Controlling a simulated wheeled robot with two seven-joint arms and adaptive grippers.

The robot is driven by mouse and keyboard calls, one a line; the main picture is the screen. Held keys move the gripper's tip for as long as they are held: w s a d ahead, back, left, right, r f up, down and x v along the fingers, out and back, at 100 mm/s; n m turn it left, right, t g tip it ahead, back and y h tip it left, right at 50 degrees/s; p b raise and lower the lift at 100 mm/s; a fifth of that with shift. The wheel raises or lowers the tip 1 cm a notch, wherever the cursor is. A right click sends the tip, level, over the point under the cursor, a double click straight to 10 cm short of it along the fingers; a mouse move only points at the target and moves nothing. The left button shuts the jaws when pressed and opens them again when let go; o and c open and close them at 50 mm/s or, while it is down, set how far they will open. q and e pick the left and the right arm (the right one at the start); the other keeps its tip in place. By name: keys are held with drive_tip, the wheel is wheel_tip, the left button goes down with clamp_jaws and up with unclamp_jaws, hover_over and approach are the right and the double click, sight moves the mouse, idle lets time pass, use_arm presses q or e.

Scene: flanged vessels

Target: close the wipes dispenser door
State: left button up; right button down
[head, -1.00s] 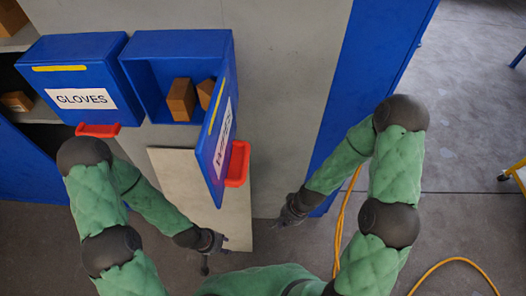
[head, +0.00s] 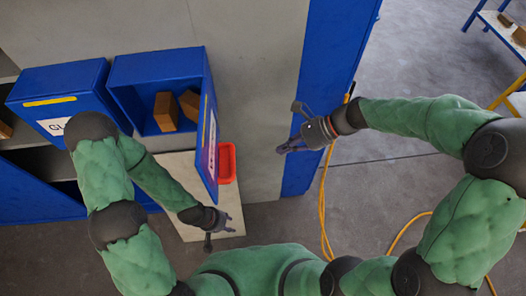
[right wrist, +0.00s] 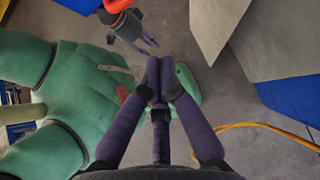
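The open blue dispenser (head: 155,67) holds brown blocks in the head view. Its blue door (head: 207,135) hangs from the right side and stands wide open, swung toward me. The door carries a white label, too oblique to read, and a red handle (head: 227,163). A red piece (right wrist: 115,5) shows at the right wrist view's top edge.
A second blue dispenser (head: 62,88), shut and partly hidden by my left arm, stands at the left. A pale board (head: 172,168) lies below the boxes. A blue post (head: 325,90) stands behind my right gripper. A yellow cable (head: 323,215) runs along the floor.

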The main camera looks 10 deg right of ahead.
drive_tip(key=a+r+x, duration=0.1)
drive_tip(key=r+x, duration=0.1)
drive_tip(key=x, duration=1)
drive_tip(key=shift+a, duration=0.5)
drive_tip(key=shift+b, duration=0.3)
